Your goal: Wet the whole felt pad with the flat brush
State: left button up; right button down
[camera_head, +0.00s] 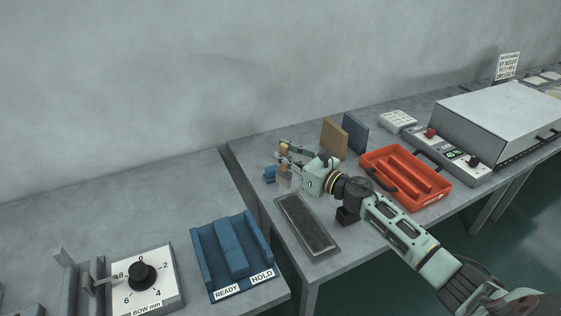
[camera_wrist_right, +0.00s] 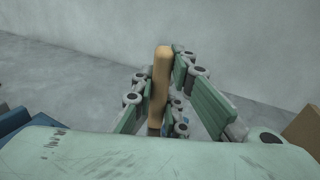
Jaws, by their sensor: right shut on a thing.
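My right gripper (camera_head: 287,158) is shut on the flat brush, whose tan handle (camera_wrist_right: 160,75) stands between the fingers in the right wrist view. In the head view the pale brush head (camera_head: 285,180) hangs below the fingers, just beyond the far end of the dark felt pad. The felt pad (camera_head: 305,222) lies in a grey shallow tray on the right table, dark grey over the surface that shows. I cannot tell whether the brush touches anything. A small blue item (camera_head: 269,174) sits left of the brush, partly hidden. My left gripper is not in view.
Tan (camera_head: 334,139) and blue (camera_head: 355,133) boards stand behind the gripper. A blue READY/HOLD stand (camera_head: 205,260) and a dial box (camera_head: 170,287) are on the left table, across a gap.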

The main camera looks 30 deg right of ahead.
jog(key=shift+s+a+r+p, duration=0.1)
jog(key=shift+r+p, duration=0.25)
jog(key=shift+r, duration=0.8)
